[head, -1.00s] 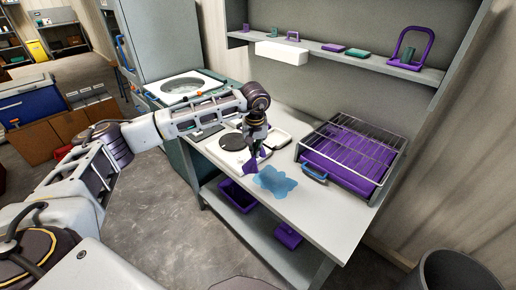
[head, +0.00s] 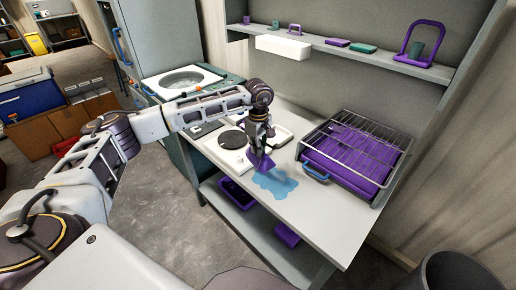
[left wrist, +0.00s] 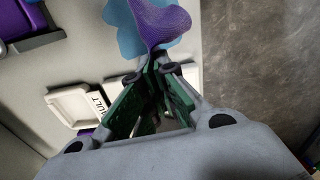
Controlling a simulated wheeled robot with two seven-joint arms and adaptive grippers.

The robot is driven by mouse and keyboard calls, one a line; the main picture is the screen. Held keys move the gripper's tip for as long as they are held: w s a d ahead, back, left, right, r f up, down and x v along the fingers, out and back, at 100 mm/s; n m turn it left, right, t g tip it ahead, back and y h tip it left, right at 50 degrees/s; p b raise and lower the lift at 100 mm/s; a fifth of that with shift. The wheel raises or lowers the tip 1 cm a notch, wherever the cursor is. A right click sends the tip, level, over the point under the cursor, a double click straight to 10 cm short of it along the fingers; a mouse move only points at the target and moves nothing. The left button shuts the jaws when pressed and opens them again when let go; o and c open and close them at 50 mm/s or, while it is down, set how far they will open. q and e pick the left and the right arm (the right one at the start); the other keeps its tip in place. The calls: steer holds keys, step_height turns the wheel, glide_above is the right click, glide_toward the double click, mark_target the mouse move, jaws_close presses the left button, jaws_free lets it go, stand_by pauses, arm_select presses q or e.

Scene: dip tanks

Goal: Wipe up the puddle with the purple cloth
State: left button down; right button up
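My left gripper (head: 260,149) is shut on the purple cloth (head: 260,163), which hangs below the fingers. The blue puddle (head: 276,184) lies on the pale worktop (head: 322,222). In the head view the cloth overlaps the puddle's upper left edge; I cannot tell if it touches the surface. In the left wrist view the cloth (left wrist: 164,22) sticks out past the fingertips (left wrist: 163,72) and covers part of the puddle (left wrist: 123,20). My right gripper is not in view.
A wire rack over a purple tray (head: 322,160) with a blue handle stands right of the puddle. A white plate with a black disc (head: 232,140) is on the left. Purple bins (head: 238,196) sit on the shelf below. The worktop's front right is clear.

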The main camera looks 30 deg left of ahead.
arm_select(q)
steer(key=n, duration=0.3)
steer(key=shift+n, duration=0.3)
steer(key=shift+f, duration=0.1)
stand_by(0.3)
steer(key=shift+f+b, duration=3.05)
steer(key=shift+f, duration=1.4)
steer(key=c, duration=0.6)
jaws_free()
steer(key=shift+c, duration=0.2)
steer(key=shift+f, duration=0.2)
